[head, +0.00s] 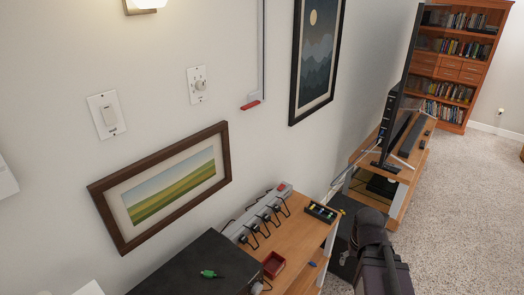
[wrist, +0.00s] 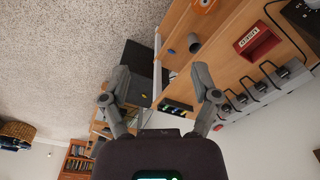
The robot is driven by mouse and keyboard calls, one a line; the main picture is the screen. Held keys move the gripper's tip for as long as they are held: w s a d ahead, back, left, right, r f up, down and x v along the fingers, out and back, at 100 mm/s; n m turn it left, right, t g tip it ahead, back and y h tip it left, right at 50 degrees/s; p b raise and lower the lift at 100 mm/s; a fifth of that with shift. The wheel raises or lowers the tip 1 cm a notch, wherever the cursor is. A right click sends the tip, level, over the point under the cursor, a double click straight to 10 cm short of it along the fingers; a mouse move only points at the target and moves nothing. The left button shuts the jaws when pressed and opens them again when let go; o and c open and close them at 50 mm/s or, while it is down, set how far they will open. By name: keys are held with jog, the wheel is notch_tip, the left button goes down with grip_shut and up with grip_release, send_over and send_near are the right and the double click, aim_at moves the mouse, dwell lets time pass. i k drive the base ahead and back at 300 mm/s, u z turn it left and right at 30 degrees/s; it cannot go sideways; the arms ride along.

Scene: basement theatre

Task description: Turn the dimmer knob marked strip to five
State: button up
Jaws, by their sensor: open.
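A white wall plate with a round dimmer knob (head: 199,85) is on the wall at upper left centre in the head view. Small marks surround the knob, but its label and setting are too small to read. My gripper (wrist: 162,76) is open and empty in the wrist view, its two grey fingers spread apart. Part of my dark arm shows at the lower right of the head view, well away from the knob, and its fingertips cannot be made out there. The knob does not show in the wrist view.
A white switch plate (head: 106,114) is left of the knob. A framed landscape (head: 110,205) hangs below. A wooden bench (head: 298,233) holds a power strip (head: 240,225) with several plugs, a red tray (head: 274,265) and a black box. A TV stand (head: 406,174) stands beyond. Carpet is open at right.

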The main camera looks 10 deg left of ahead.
aim_at(201, 86)
jog(key=k, duration=1.35)
jog(key=z, duration=0.2)
jog(key=i, duration=1.95)
jog(key=u, duration=0.65)
